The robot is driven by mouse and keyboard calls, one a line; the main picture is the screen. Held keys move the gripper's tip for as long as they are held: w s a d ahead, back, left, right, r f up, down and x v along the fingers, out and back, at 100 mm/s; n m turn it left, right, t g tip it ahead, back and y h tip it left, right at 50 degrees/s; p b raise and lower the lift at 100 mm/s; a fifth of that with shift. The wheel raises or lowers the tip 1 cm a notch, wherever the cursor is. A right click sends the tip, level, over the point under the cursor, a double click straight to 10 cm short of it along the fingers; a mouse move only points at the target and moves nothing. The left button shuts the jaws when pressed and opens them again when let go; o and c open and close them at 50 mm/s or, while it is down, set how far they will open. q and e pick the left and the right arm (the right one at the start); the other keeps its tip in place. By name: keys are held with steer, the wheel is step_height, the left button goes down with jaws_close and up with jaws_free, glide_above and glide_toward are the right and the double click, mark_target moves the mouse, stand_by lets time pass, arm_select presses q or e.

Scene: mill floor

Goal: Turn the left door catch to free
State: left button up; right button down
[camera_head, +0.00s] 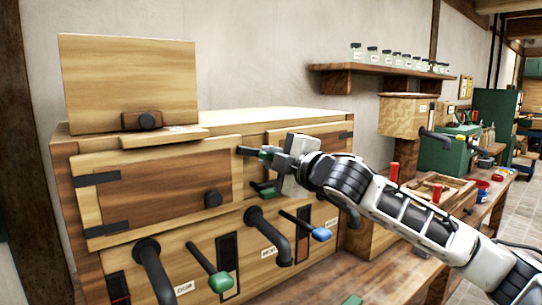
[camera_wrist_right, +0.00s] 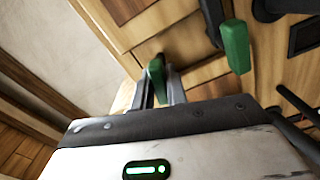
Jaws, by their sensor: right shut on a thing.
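A catch (camera_head: 246,151) with a black arm and green handle sits by the door's upper right edge. My right gripper (camera_head: 274,156) is shut on its green handle, which shows between the fingers in the right wrist view (camera_wrist_right: 156,80). The fingers partly hide the handle. The black arm points left, over or near the door's edge. My left gripper is not in view.
A second green handle (camera_head: 265,189) is just below my right gripper, also in the wrist view (camera_wrist_right: 235,46). Below stand black curved pipes (camera_head: 268,235) and levers with green (camera_head: 221,281) and blue (camera_head: 322,234) ends. A shelf of jars (camera_head: 385,68) hangs behind.

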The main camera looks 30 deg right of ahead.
steer(key=shift+m, duration=0.9)
steer(key=m+p, duration=0.1)
steer(key=m, duration=0.2)
steer(key=shift+m, duration=0.4)
steer(key=shift+m+p, duration=0.35)
steer(key=shift+m, duration=0.45)
steer(key=m+p, duration=0.1)
steer(key=m, duration=0.1)
steer(key=shift+m, duration=0.3)
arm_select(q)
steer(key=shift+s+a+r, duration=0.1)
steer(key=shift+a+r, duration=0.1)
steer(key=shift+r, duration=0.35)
arm_select(e)
steer(key=shift+m, duration=0.3)
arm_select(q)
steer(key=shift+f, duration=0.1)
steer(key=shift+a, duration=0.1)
arm_select(e)
steer(key=c, duration=1.4)
jaws_free()
steer(key=shift+c, duration=0.2)
